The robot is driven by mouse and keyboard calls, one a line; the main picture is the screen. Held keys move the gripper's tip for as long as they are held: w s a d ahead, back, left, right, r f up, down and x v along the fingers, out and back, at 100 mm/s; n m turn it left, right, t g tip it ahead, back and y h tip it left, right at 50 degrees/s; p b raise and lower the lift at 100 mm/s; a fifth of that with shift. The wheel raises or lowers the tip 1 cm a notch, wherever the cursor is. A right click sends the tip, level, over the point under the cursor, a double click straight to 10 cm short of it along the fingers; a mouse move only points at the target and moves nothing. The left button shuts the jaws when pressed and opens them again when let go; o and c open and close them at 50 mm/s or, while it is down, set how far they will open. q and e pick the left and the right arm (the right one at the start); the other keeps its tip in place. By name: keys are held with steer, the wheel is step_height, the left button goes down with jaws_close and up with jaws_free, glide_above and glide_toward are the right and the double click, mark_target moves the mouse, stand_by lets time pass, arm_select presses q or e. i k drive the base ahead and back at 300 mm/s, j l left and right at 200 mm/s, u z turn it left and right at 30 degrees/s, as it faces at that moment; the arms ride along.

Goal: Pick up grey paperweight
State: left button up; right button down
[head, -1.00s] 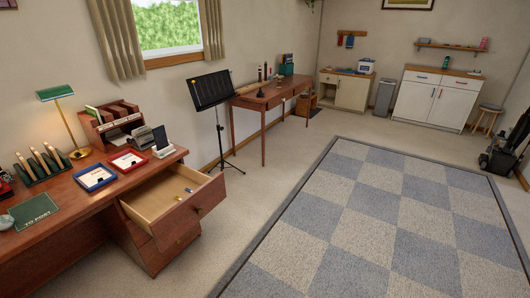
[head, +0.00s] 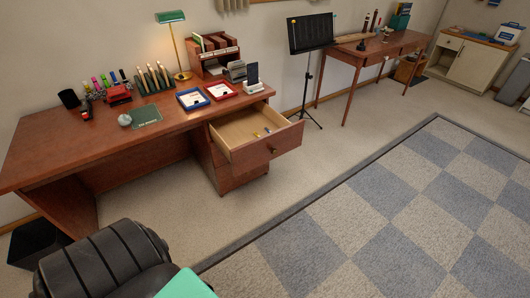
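A small rounded grey object, which looks like the grey paperweight (head: 125,119), sits on the wooden desk (head: 60,150) in the head view. It lies near the desk's front part, at the left end of a dark green mat (head: 146,117). Nothing covers it. Neither of my grippers shows in the view, so nothing is seen touching it.
A desk drawer (head: 272,149) stands pulled out on the right, with small items inside. A black ribbed shape, perhaps a chair back (head: 100,262), stands before the desk at bottom left. A music stand (head: 310,75) is right of the desk. The checkered rug (head: 390,215) is clear.

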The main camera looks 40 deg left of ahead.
mark_target(124, 120)
steer(key=u, duration=2.4)
steer(key=i+j, duration=0.15)
steer(key=i, duration=0.35)
steer(key=i+j, duration=0.2)
steer(key=i, duration=0.25)
